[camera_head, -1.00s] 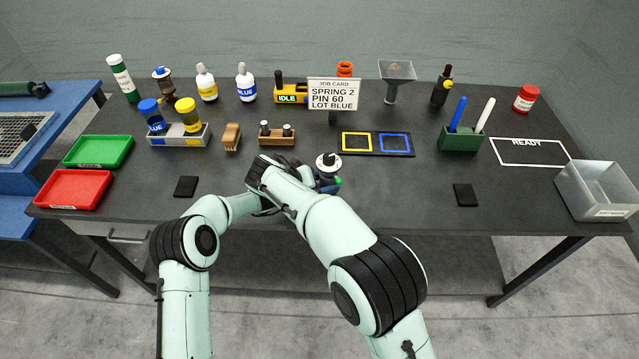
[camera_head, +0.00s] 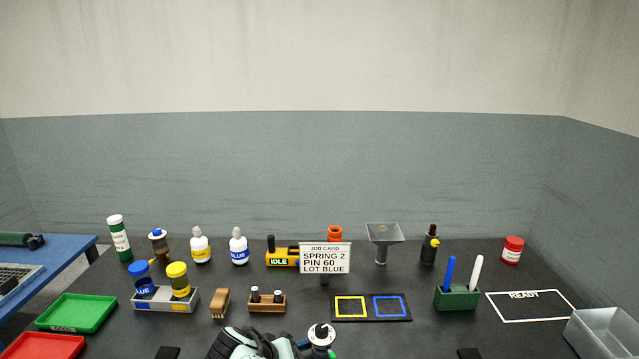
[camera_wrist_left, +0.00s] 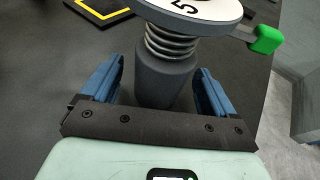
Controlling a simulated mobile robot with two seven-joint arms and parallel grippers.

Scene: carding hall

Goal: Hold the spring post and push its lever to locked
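The spring post (camera_wrist_left: 165,80) stands in the left wrist view, with a grey tapered body, a coil spring and a white dial (camera_wrist_left: 190,8) marked 5. Its green lever (camera_wrist_left: 266,40) sticks out to the right of the dial. My left gripper (camera_wrist_left: 160,66) has its blue fingers on either side of the body. A gap shows at the left finger, and the right finger is close to the body or touching it. In the head view the post's top (camera_head: 320,333) shows at the bottom edge, beside my arm. My right gripper's fingers are not visible.
Behind the post stand the job card (camera_head: 325,258), reading SPRING 2, PIN 60, LOT BLUE, and a wooden block (camera_head: 267,305) with pegs. A black board (camera_head: 372,317) with yellow and blue squares lies to the right. A green pen holder (camera_head: 456,298) stands beyond it.

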